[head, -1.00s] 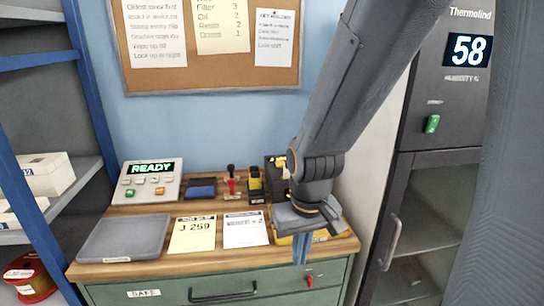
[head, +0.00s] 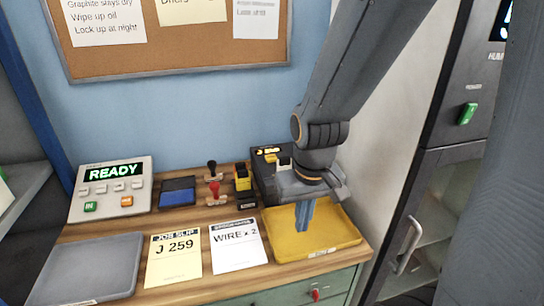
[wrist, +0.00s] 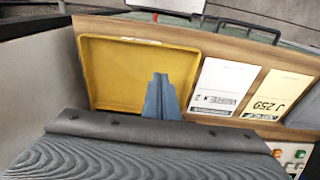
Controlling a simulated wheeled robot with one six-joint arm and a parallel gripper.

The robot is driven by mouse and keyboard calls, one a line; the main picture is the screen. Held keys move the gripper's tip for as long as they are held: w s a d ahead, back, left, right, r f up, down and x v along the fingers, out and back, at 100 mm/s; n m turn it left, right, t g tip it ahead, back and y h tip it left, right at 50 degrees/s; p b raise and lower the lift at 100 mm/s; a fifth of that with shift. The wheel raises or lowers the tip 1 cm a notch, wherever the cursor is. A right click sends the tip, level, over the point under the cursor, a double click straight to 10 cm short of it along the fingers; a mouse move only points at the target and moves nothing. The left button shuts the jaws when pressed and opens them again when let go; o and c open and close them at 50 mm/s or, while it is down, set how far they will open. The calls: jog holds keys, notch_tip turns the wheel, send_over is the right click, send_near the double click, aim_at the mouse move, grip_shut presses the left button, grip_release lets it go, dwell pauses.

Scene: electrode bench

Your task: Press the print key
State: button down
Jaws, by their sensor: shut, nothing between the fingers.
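My gripper (head: 303,226) is shut and empty, its blue fingers pointing down over the yellow tray (head: 345,241). In the wrist view the closed fingers (wrist: 160,82) show against the tray's edge. A black device (head: 262,163) with a small lit yellow display stands behind my gripper at the back right; my wrist hides part of it. A grey panel (head: 76,209) at the left back reads READY and has several small keys, among them a green key (head: 90,206) and an orange key (head: 127,201). I cannot read which key is marked print.
A job slip (head: 174,260) reading J 259 and a WIRE x 2 card (head: 236,244) lie left of the yellow tray. A grey tray (head: 88,268) lies front left.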

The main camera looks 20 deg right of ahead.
jog(key=w+r+m+t+p, duration=0.1)
jog(key=w+r, duration=0.3)
jog(key=w, duration=0.4)
jog(key=w+r+m+t+p, duration=0.1)
jog(key=w+r+m+t, duration=0.3)
jog(key=w, duration=0.5)
jog(key=w+r+m+t+y+p, duration=0.1)
jog(key=w+r+m+t+p, duration=0.1)
jog(key=w+r, duration=0.4)
jog(key=w, duration=0.2)
jog(key=shift+w+m+t, duration=0.3)
jog(key=shift+m+t, duration=0.1)
jog(key=shift+f, duration=0.1)
jog(key=b, duration=0.7)
send_over(273, 159)
notch_tip(273, 159, down, 5)
jog(key=shift+f, duration=0.2)
notch_tip(273, 159, down, 3)
jog(key=b, duration=0.2)
jog(key=shift+b, duration=0.3)
jog(key=shift+f, duration=0.2)
jog(key=shift+f, duration=0.3)
